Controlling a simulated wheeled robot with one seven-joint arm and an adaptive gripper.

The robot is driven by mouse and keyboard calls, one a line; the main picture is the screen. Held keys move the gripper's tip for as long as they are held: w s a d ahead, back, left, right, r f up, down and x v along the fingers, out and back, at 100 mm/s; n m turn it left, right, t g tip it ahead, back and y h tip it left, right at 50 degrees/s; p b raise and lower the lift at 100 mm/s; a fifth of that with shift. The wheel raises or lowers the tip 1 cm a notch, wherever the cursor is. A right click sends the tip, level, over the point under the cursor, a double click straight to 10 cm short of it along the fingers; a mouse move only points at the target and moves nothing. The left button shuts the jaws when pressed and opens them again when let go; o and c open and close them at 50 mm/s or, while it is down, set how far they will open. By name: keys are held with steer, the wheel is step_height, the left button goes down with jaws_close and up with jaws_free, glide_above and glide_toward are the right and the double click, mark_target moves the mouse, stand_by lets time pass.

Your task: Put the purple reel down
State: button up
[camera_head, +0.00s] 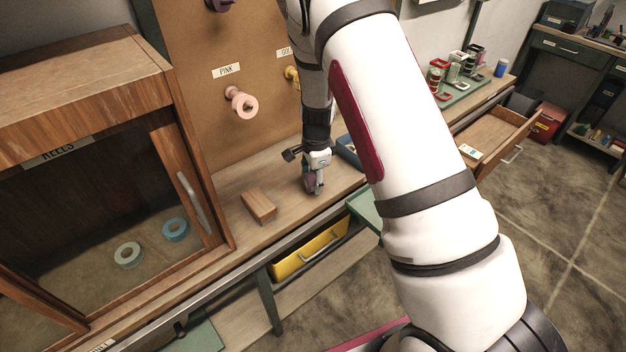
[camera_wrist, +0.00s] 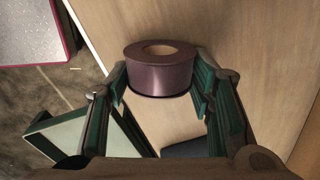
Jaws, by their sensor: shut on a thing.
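The purple reel (camera_wrist: 160,77) is between the fingertips of my gripper (camera_wrist: 163,88) in the wrist view, its round top with a tan centre facing the camera. My gripper is shut on it. In the head view my gripper (camera_head: 314,188) points down low over the wooden bench (camera_head: 225,185), near its front edge, and the reel (camera_head: 309,182) shows as a small purple patch partly hidden by the fingers. I cannot tell whether the reel touches the bench top.
A wooden block (camera_head: 259,206) lies left of my gripper. A glass-fronted cabinet (camera_head: 90,110) labelled REELS holds a pale reel (camera_head: 128,255) and a blue reel (camera_head: 175,230). A pink peg (camera_head: 240,103) sticks out of the board behind. A blue tray (camera_head: 347,151) is close behind my gripper.

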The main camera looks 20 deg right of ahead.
mark_target(313, 173)
steer(key=shift+r, duration=0.45)
step_height(313, 173, up, 2)
steer(key=shift+r, duration=0.25)
steer(key=s+r, duration=0.1)
steer(key=s, duration=1.5)
steer(key=w+a+r+n, duration=0.1)
steer(key=w+n, duration=0.3)
steer(key=n, duration=0.5)
steer(key=w+a+r+n+g+y, duration=0.1)
steer(key=w+a+n, duration=0.1)
steer(key=w+n, duration=0.3)
steer(key=n, duration=0.4)
steer(key=shift+w+a+r+b, duration=0.15)
steer(key=shift+a+r+b, duration=0.15)
steer(key=shift+a+r, duration=0.1)
